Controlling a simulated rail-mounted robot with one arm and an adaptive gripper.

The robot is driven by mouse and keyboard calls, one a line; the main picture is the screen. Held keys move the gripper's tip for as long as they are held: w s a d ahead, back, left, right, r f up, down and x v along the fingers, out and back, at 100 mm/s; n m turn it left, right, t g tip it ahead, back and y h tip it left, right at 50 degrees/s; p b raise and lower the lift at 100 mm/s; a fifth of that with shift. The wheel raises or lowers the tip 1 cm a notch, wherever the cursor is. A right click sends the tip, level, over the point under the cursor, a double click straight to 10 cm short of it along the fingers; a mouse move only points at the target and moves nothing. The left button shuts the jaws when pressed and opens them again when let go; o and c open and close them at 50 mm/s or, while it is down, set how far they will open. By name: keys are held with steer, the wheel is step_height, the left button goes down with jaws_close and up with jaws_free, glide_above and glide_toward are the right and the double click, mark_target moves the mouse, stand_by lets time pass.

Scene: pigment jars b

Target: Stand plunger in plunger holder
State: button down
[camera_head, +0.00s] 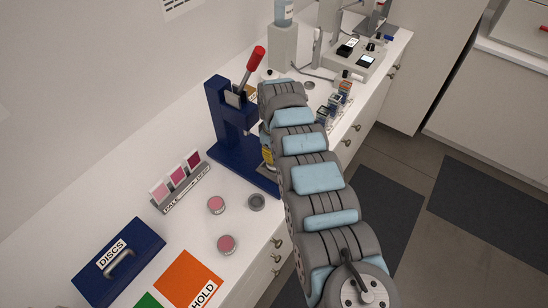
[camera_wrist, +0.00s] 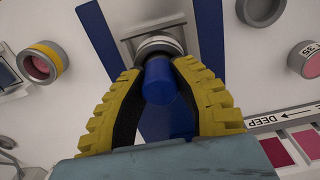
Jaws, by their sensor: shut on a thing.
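In the wrist view, my gripper (camera_wrist: 158,72) has its yellow-ridged fingers closed around a blue cylinder with a pale grey collar, which I take to be the plunger (camera_wrist: 158,82). The fingertips reach up beside the collar. Behind the collar is a grey block (camera_wrist: 128,30) between blue bars; I cannot tell whether the plunger touches it. In the head view my arm hides the plunger and most of the gripper; only a yellow finger part shows beside the blue press (camera_head: 228,122). I cannot make out the plunger holder for certain.
The press has a red-knobbed lever (camera_head: 257,58). A blue DISCS box (camera_head: 110,278) and orange HOLD mat (camera_head: 188,282) lie nearer.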

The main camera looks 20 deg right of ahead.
steer(key=shift+r+p, duration=2.8)
steer(key=shift+r, duration=0.75)
steer(key=shift+s, duration=0.15)
